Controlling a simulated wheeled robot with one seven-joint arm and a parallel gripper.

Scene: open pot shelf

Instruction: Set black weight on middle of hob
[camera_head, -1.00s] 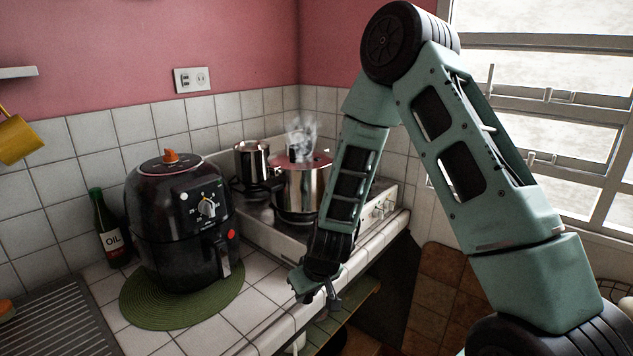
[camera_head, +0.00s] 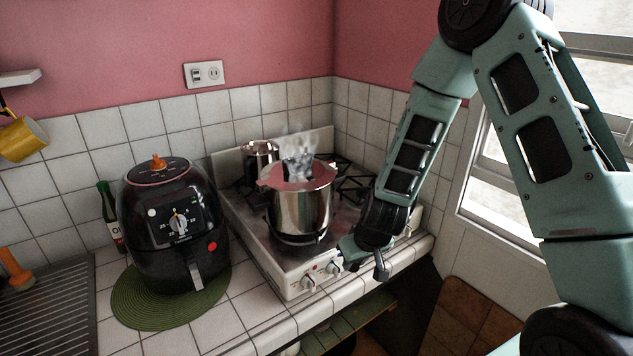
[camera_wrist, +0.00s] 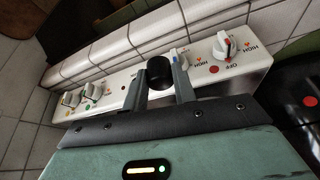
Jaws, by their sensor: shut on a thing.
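My gripper (camera_wrist: 161,84) is shut on the black weight (camera_wrist: 159,71), a short dark cylinder held between its two fingertips in the wrist view. In the head view my gripper (camera_head: 369,263) hangs near the front edge of the hob, right of its knobs; the weight cannot be made out there. The white hob (camera_head: 291,284) stands on the counter, its top partly covered by pots and partly hidden by my arm. Its front panel with knobs lies behind the weight in the wrist view (camera_wrist: 115,78).
A steaming steel pot (camera_head: 301,213) with a reddish lid stands on the hob. A smaller pot (camera_head: 259,160) stands behind it. A black air fryer (camera_head: 178,235) sits on a green mat (camera_head: 140,312) to the left. Dark grates (camera_head: 352,186) show at the back right.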

